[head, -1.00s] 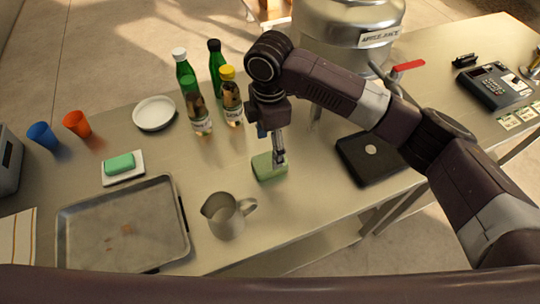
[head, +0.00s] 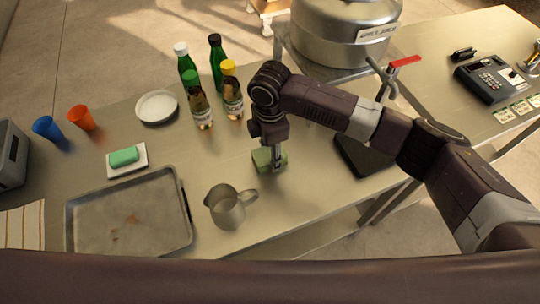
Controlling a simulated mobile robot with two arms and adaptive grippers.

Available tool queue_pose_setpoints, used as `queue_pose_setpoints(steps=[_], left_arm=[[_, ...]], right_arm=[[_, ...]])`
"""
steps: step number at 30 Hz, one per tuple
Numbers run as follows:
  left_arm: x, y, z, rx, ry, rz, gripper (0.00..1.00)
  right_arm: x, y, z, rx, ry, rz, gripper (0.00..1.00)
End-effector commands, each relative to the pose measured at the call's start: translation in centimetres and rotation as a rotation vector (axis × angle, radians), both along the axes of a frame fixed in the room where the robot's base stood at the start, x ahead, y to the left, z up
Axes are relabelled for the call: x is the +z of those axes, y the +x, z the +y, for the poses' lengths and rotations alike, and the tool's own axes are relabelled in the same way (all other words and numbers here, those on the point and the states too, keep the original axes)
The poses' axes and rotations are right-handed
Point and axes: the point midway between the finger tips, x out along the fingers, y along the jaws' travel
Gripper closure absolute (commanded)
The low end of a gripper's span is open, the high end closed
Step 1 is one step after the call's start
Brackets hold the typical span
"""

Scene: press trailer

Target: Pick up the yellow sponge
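A small yellow-green block that looks like the sponge (head: 261,160) lies on the metal counter, right of the middle. My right gripper (head: 277,169) points straight down at it, with its fingers over the sponge's right part and hiding some of it. The fingers look narrow from here, and I cannot tell whether they are closed on the sponge or still apart around it. The sponge appears to rest on the counter. My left gripper is not in view.
A metal jug (head: 228,210) stands just in front of the sponge, with a baking tray (head: 130,215) to its left. Several bottles (head: 233,92) stand behind. A black box (head: 362,158) lies to the right. A green soap bar (head: 124,157) sits on a white dish.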

Motion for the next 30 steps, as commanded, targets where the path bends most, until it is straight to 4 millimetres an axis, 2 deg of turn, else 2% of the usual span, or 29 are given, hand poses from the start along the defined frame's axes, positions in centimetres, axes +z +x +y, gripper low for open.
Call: queue_pose_setpoints(steps=[4,11,17,23,30], left_arm=[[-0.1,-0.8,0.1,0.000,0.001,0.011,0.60],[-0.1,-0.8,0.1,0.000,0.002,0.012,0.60],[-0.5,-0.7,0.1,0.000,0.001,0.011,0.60],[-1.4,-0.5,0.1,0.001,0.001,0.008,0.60],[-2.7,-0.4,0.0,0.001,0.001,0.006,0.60]], right_arm=[[0.0,0.0,0.0,0.000,0.000,0.000,0.68],[0.2,0.0,0.0,0.000,0.001,-0.001,0.68],[1.6,0.1,0.1,0.001,0.002,-0.002,0.68],[5.6,0.2,0.1,0.002,0.004,-0.006,0.68],[12.4,0.2,0.1,0.000,0.002,-0.006,0.68]])
